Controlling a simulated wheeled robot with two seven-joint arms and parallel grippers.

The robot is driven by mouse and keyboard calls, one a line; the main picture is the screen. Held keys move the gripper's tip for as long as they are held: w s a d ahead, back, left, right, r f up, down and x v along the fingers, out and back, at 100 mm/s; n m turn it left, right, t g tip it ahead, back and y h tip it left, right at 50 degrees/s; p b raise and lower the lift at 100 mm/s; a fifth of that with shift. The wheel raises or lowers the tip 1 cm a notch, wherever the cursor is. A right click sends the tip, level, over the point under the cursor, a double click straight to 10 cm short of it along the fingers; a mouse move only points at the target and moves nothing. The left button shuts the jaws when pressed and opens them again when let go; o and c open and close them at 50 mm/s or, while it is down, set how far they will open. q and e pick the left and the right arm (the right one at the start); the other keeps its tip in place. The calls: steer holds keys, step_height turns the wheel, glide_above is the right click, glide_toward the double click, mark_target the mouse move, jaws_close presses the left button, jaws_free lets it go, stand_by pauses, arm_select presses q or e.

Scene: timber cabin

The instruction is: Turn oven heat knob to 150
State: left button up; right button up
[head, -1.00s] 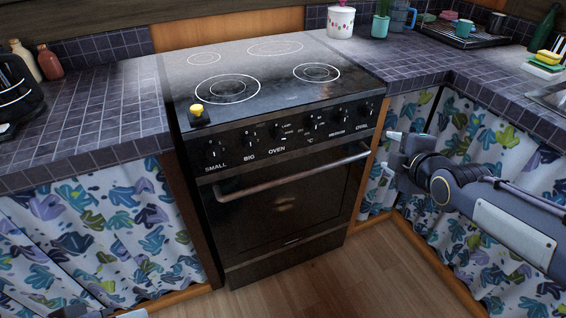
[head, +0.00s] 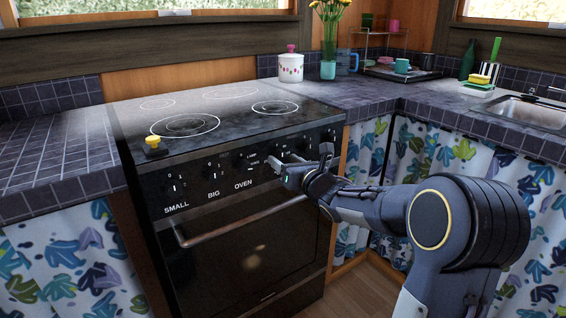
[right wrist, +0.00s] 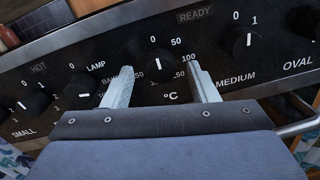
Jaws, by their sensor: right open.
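The black oven (head: 245,250) stands in the middle of the head view, with a row of black knobs on its front panel. My right gripper (head: 301,164) is at this panel. In the right wrist view, its open fingers (right wrist: 164,72) sit either side of the heat knob (right wrist: 156,70), marked °C. The knob's white line points up, near 0. The numbers 50 and 100 show right of it; the 150 mark is partly hidden by a finger. I cannot tell whether the fingers touch the knob. My left gripper is not in view.
The lamp knob (right wrist: 84,93) and the medium knob (right wrist: 236,41) flank the heat knob closely. The oven handle (head: 245,222) runs below the panel. A yellow-topped item (head: 154,146) stands on the hob's front left corner.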

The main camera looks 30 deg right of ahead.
steer(key=shift+w, duration=0.65)
steer(key=c, duration=1)
steer(key=shift+o, duration=0.2)
steer(key=shift+m, duration=0.3)
